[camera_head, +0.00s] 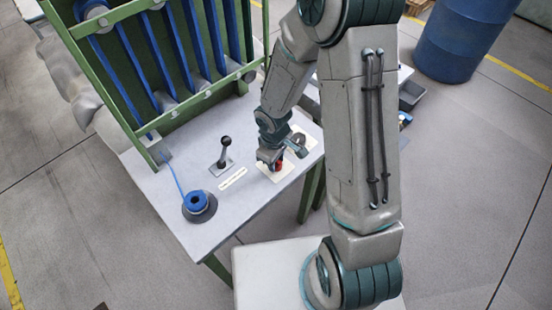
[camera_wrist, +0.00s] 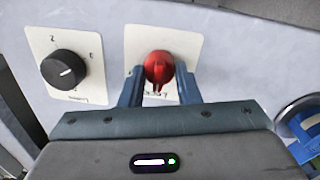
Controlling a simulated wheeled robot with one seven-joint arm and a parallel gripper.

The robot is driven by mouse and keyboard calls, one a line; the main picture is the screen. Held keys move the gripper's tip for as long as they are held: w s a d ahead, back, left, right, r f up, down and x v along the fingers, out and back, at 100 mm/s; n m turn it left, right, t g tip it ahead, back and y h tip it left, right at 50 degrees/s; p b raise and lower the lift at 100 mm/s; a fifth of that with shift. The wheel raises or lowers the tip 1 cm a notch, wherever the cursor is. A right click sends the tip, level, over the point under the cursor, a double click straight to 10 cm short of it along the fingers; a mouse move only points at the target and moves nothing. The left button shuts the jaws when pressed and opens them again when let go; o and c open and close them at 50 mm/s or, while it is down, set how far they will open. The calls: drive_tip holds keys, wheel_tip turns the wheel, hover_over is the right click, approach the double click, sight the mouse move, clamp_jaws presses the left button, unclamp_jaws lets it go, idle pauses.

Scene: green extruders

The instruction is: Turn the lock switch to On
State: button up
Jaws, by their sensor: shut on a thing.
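The lock switch is a red rotary knob (camera_wrist: 158,66) on a pale square plate (camera_wrist: 190,48) in the wrist view. My gripper (camera_wrist: 162,76) has one blue finger on each side of the knob and is shut on it. The knob's ridge points down toward my gripper in that view. The lettering on the plate is partly hidden and too small to read. In the head view, the red knob (camera_head: 278,166) shows just below my gripper (camera_head: 270,160), on the grey table, largely covered by it.
A black rotary knob (camera_wrist: 64,70) on its own plate stands beside the red one. A black lever (camera_head: 224,152) and a blue spool (camera_head: 198,203) are on the table (camera_head: 228,212). A green frame (camera_head: 112,80) with blue bars rises behind. A blue barrel (camera_head: 460,40) stands on the floor.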

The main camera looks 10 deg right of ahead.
drive_tip(key=o, duration=1)
drive_tip(key=shift+c, duration=0.2)
wheel_tip(320, 180, up, 14)
drive_tip(key=p, duration=0.1)
drive_tip(key=shift+s+a+p, duration=0.2)
drive_tip(key=shift+s+p, duration=0.05)
drive_tip(key=shift+p, duration=0.15)
drive_tip(key=shift+f, duration=0.1)
drive_tip(key=s+d+r+m+t, duration=0.1)
drive_tip(key=s+d+r+m, duration=0.3)
drive_tip(key=s+r, duration=0.2)
drive_tip(key=s+d+r+m+t, duration=0.1)
drive_tip(key=s+d+r+m, duration=0.4)
drive_tip(key=r, duration=0.3)
drive_tip(key=shift+s+r+m+t, duration=0.3)
drive_tip(key=shift+s+t, duration=0.1)
drive_tip(key=shift+s, duration=0.3)
